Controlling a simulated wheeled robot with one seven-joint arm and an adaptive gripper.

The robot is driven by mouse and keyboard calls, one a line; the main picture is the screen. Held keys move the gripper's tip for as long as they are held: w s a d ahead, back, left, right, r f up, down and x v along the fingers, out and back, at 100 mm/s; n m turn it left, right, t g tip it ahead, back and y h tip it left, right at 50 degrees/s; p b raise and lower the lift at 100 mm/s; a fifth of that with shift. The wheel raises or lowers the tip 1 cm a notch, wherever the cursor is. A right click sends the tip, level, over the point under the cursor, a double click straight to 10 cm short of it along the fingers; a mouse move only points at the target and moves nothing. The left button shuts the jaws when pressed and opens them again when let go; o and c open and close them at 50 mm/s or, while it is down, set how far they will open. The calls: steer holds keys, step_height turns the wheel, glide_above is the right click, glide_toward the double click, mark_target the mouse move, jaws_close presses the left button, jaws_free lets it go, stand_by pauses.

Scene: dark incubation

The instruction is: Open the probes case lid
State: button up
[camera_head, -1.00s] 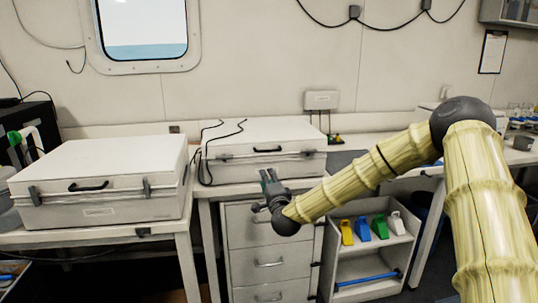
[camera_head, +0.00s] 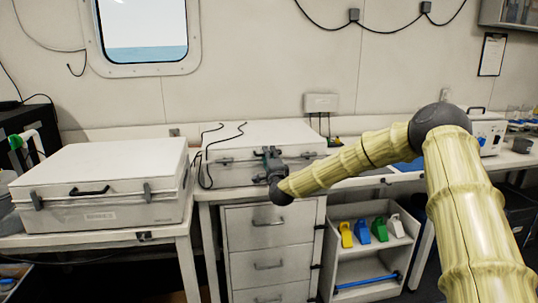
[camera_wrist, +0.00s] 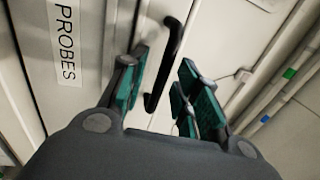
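The probes case (camera_head: 222,177) is a white box on the right-hand bench, its lid (camera_head: 265,132) shut. In the wrist view, a label reading PROBES (camera_wrist: 65,42) is on the case front, beside a black handle (camera_wrist: 166,62). I cannot tell whether the fingers touch the handle.
A second white case (camera_head: 100,165) with a black handle stands on the left bench. Black cables (camera_head: 207,155) run over the left part of the probes case. Drawers (camera_head: 266,240) and a shelf with coloured scoops (camera_head: 361,231) are below. A wall box (camera_head: 321,103) is behind.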

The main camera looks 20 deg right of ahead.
steer(key=shift+w+d+r, duration=0.1)
steer(key=shift+w, duration=0.35)
jaws_close()
